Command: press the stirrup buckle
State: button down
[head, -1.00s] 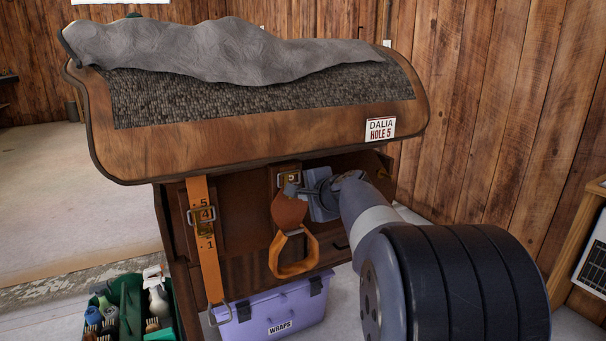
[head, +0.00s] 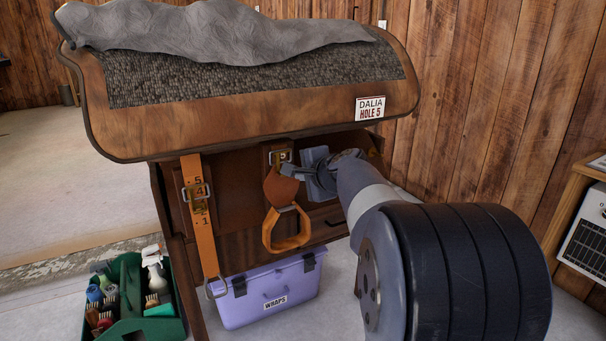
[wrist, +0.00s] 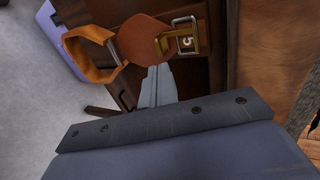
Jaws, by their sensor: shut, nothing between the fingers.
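A second buckle (head: 196,192) sits on the left orange strap (head: 205,235), around the 4.
A purple "WRAPS" box (head: 250,308) stands below. A green grooming tote (head: 165,328) is at lower left. A wooden wall stands at right.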

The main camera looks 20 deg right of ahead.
jog(key=s+f, duration=0.2)
jog(key=s, duration=0.8)
jog(key=shift+s+d, duration=0.15)
